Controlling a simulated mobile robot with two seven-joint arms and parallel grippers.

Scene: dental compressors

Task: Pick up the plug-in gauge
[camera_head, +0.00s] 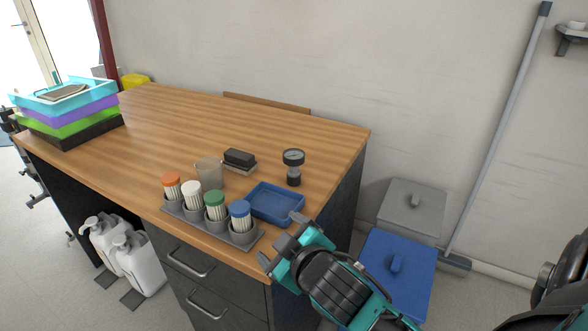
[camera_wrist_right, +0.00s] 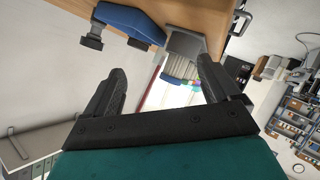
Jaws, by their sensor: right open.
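The plug-in gauge (camera_head: 293,167), with a round dial on a short dark and metal stem, stands upright on the wooden table near its right end. It is just behind the blue tray (camera_head: 277,203). I cannot make it out clearly in the right wrist view. My right gripper (camera_head: 282,240) is open and empty at the table's front right edge, in front of the tray and apart from the gauge. Its two dark fingers are spread in the right wrist view (camera_wrist_right: 162,68). My left gripper is not in view.
A grey rack (camera_head: 243,239) of several colour-capped jars stands left of the tray. A beige cup (camera_head: 209,172) and a dark block (camera_head: 239,157) are behind it. Stacked coloured trays (camera_head: 66,110) are far left. Grey (camera_head: 412,207) and blue bins (camera_head: 398,267) stand right of the table.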

